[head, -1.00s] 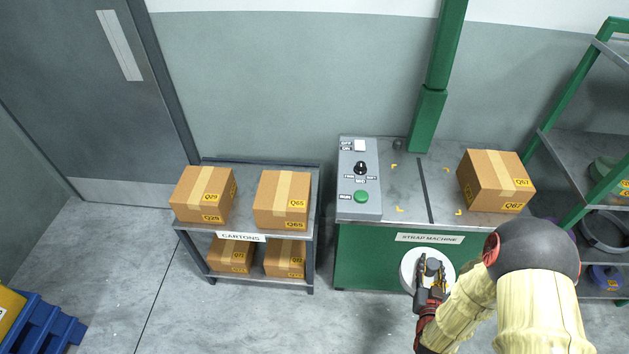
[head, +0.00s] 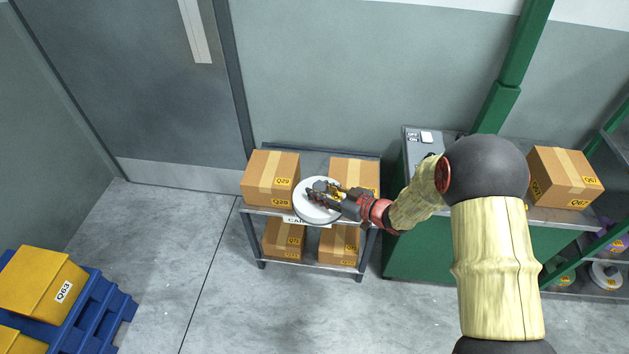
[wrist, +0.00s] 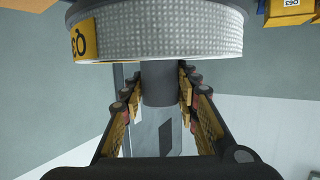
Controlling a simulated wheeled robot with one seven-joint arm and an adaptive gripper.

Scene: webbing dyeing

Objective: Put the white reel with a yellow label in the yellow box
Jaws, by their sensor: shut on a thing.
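The white reel (head: 312,214) is held in the air in front of the cartons rack in the head view. In the wrist view the reel (wrist: 170,35) fills the top, with a yellow label (wrist: 84,40) on its left side. My gripper (head: 328,190) is shut on the reel's grey hub; its fingers (wrist: 158,85) flank the hub in the wrist view. A yellow box (head: 38,280) labelled Q63 stands at the far left on a blue pallet, well apart from the reel. It also shows at the wrist view's top right (wrist: 285,12). Its inside cannot be made out.
Another yellow box (head: 15,343) is cut off at lower left on the blue pallet (head: 100,312). The cartons rack (head: 262,213) holds several brown cartons. The green strap machine (head: 420,255) stands right, with a shelf of reels beyond. Floor between rack and pallet is clear.

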